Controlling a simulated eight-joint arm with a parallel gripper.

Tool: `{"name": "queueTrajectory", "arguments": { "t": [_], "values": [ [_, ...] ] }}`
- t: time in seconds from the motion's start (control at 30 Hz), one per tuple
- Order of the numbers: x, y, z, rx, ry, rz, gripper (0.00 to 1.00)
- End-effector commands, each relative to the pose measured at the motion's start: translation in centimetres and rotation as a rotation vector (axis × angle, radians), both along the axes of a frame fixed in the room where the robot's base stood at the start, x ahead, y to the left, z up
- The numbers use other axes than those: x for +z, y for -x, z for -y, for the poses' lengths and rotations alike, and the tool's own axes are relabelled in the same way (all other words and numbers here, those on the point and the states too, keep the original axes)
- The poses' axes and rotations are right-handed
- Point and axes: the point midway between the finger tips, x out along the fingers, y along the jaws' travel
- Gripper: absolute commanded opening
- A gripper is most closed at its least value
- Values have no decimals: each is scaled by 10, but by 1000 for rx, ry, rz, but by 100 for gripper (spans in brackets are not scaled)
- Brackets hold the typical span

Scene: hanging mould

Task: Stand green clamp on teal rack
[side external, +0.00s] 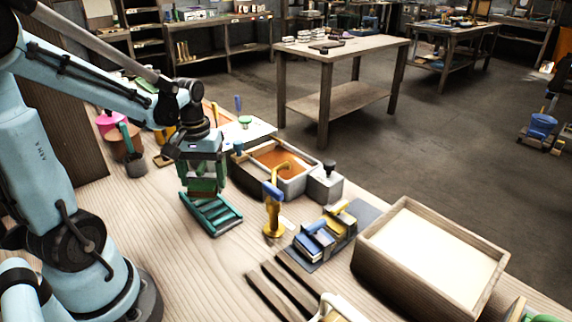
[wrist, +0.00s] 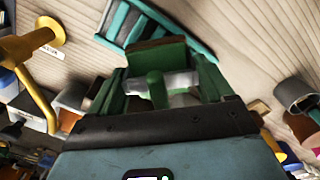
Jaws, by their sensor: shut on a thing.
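My gripper (side external: 203,163) points down at the left of the bench and is shut on the green clamp (side external: 205,184). In the wrist view the green clamp (wrist: 156,88) sits between the fingers, with a green block at its far end and a pale grey part across it. The teal rack (side external: 212,214) is a low slatted frame lying on the bench, directly below the clamp in the side view. Part of the rack (wrist: 118,22) shows beyond the clamp in the wrist view. The clamp hides the rack's back part, and I cannot tell whether they touch.
A yellow stand with a blue handle (side external: 273,208) rises just right of the rack. Behind it is a box with orange contents (side external: 292,178). Blue and yellow blocks (side external: 325,235) lie on a grey mat. A large wooden box (side external: 430,262) stands at the right. Bare bench lies in front of the rack.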

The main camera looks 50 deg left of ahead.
Motion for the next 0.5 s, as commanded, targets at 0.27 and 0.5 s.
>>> {"name": "queueTrajectory", "arguments": {
  "t": [0.27, 0.5],
  "values": [
    [-29, 0, 0, 0, 0, 0, 48],
    [-32, 0, 1, 0, 0, 0, 48]
  ]
}}
